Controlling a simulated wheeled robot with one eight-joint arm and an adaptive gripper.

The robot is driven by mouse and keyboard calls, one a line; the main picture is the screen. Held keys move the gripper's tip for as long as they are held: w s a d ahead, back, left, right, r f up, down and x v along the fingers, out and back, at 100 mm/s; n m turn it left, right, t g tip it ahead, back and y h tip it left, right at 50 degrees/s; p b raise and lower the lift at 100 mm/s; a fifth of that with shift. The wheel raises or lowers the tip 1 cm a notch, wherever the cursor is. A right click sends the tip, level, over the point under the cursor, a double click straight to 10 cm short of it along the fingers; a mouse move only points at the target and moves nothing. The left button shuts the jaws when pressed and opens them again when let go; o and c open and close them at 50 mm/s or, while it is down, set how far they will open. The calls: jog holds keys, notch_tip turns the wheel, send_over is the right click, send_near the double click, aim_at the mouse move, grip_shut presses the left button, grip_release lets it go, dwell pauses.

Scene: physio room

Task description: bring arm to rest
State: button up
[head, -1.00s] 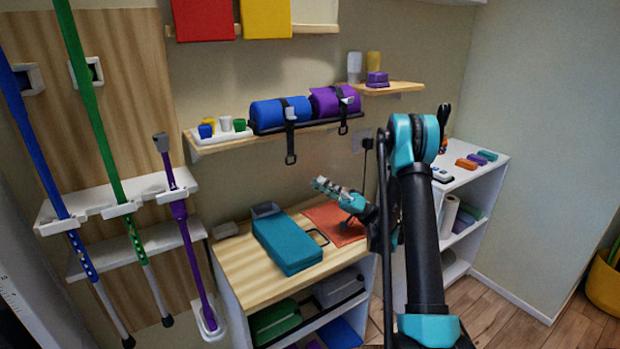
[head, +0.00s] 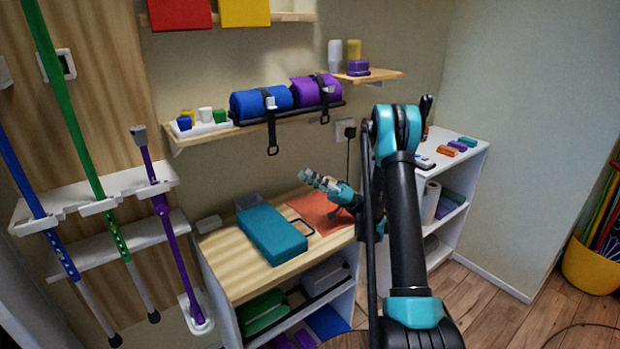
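My arm rises from the lower right of the head view and bends down behind its teal elbow. My gripper (head: 318,181) is at the far end, over the wooden-topped cabinet (head: 228,264), near the orange mat (head: 318,213). It points left, toward the wall side of the cabinet top. The fingers are small in view, and whether they are open or shut is unclear. Nothing can be made out between them. A teal block (head: 271,235) lies on the cabinet top, left of and nearer than my gripper.
A wall shelf with blue (head: 261,102) and purple (head: 316,90) rolls hangs above the cabinet, straps dangling. A white shelf unit (head: 462,178) stands right, behind my arm. Poles (head: 165,205) hang at left. A yellow bin (head: 590,268) stands far right, with open floor before it.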

jog(key=s+a+m+t+h, duration=0.2)
jog(key=s+a+m+h, duration=0.15)
jog(key=a+h, duration=0.2)
jog(key=s+f+m+h, duration=0.1)
jog(key=s+h, duration=0.1)
jog(key=s+f+m+t+h, duration=0.1)
jog(key=s+f+h, duration=0.1)
jog(key=s+f+m+h, duration=0.1)
jog(key=s+h, duration=0.1)
jog(key=s, duration=0.1)
jog(key=shift+s+d+f+m+t+h, duration=0.1)
jog(key=shift+d+f+m+t+h, duration=0.1)
jog(key=shift+f+m+t+h, duration=0.15)
jog(key=s+d+f+m+t+h, duration=0.1)
jog(key=s+d+f+h, duration=0.3)
jog(key=s+d+h, duration=0.2)
jog(key=s+d+f+m+t+h, duration=0.1)
jog(key=s+d+f+h, duration=0.4)
jog(key=s+d, duration=0.6)
jog(key=d+h, duration=0.2)
jog(key=d, duration=0.1)
jog(key=shift+s+d+f+m, duration=0.15)
jog(key=shift+s+f+m, duration=0.15)
jog(key=shift+m, duration=0.1)
jog(key=shift+c, duration=0.2)
